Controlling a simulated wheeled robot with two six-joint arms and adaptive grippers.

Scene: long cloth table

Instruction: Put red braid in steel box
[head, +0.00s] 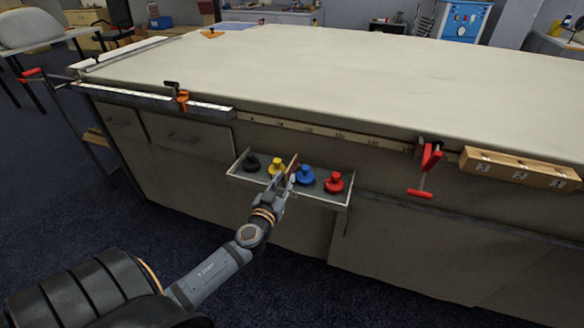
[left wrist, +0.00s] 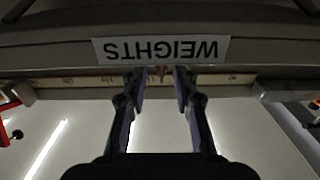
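My left gripper (head: 291,172) reaches to the shallow tray on the table's front side, among the coloured knobbed weights. In the left wrist view its two fingers (left wrist: 160,82) stand apart with a gap between them. A small reddish strip (head: 293,162) shows at the fingertips in the head view; I cannot tell if it is the red braid or part of the gripper. I cannot make out a red braid or a steel box for certain in either view. My right gripper is not in view.
The tray (head: 318,199) holds black (head: 252,163), yellow (head: 277,167), blue (head: 305,175) and red (head: 333,182) weights. A "WEIGHTS" label (left wrist: 160,50) shows upside down. A red clamp (head: 428,160) and numbered wooden box (head: 519,170) are at right. The cloth tabletop (head: 320,75) is mostly clear.

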